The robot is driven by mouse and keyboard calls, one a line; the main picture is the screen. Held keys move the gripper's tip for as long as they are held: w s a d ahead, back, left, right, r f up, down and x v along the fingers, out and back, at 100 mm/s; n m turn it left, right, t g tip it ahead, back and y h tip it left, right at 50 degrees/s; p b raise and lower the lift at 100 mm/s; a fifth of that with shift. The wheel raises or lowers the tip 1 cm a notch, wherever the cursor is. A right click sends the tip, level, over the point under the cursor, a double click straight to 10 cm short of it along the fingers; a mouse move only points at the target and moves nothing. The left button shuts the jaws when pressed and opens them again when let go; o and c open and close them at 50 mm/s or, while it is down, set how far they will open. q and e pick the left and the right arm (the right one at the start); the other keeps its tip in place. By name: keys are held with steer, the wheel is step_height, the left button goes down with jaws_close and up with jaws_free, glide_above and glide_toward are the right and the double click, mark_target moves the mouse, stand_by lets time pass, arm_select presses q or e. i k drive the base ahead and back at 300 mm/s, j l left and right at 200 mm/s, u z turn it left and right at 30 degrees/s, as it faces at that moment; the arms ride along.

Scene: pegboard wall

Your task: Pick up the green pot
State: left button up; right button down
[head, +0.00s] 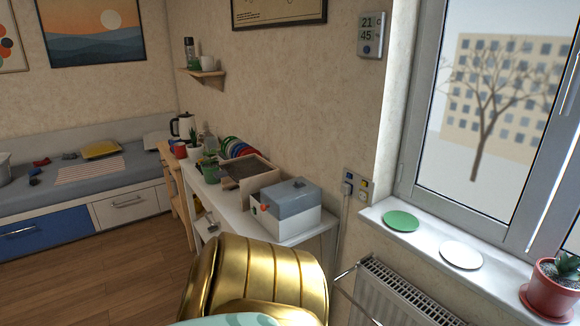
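A small green pot (210,173) appears to stand on the narrow white table (232,208) along the wall, near its far end. It is small in the view, and what it holds is hard to make out. On the white windowsill (428,246) lie a green round saucer (401,221) and a white round saucer (461,254). A red pot with a spiky plant (548,293) stands at the sill's right end. A gold ribbed part of my own body fills the bottom middle. Neither gripper shows.
A grey-lidded white box (286,209) stands at the table's near end, beside an open tray (249,173). Several coloured rings (238,148) lean behind it. A radiator (400,295) is under the sill. A wooden chair (177,190) stands beyond; the floor (130,262) at left is clear.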

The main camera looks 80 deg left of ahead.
mark_target(209, 166)
steer(key=u, duration=3.25)
steer(key=z, duration=0.2)
steer(key=i+j+z, duration=0.2)
steer(key=i+z, duration=0.15)
steer(key=i+j+z, duration=0.35)
